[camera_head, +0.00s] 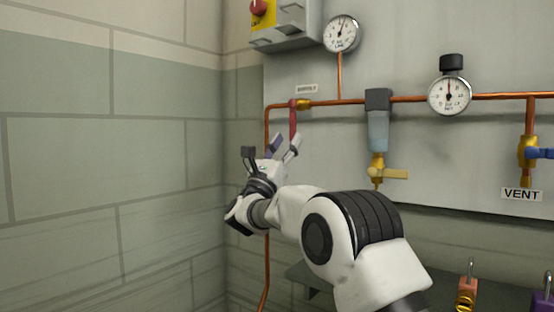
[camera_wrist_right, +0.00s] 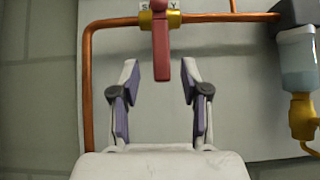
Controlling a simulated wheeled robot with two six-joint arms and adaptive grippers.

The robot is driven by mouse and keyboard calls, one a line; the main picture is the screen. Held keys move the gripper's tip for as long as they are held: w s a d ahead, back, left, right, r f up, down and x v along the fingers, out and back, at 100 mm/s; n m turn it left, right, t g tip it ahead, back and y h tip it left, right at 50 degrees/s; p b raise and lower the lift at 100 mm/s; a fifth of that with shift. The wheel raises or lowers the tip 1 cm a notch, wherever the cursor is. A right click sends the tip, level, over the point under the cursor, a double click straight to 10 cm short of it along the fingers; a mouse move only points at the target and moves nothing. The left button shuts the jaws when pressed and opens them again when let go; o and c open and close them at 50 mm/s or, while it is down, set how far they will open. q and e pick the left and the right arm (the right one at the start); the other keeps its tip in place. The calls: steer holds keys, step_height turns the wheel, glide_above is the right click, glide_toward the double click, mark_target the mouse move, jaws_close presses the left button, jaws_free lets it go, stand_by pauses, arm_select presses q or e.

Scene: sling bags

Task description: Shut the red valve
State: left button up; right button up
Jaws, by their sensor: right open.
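The red valve has a red lever (camera_head: 293,122) that hangs straight down from a brass body (camera_head: 303,104) on the copper pipe, under a small white label. In the right wrist view the red lever (camera_wrist_right: 161,50) points down, across the pipe's run, centred between the fingers. My right gripper (camera_head: 285,146) is open, just below the lever in the head view. In the wrist view its two fingers (camera_wrist_right: 160,88) stand on either side of the lever's lower end, with no visible contact. My left gripper is not in view.
A filter bowl (camera_head: 378,130) with a yellow-handled drain valve (camera_head: 388,173) hangs right of the red valve. Gauges (camera_head: 341,34) (camera_head: 449,96) sit higher up. A blue-handled valve (camera_head: 538,153) stands above the VENT label. Padlocks (camera_head: 467,292) are at the lower right. A block wall (camera_head: 110,150) closes the left.

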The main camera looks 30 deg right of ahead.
steer(key=v, duration=0.8)
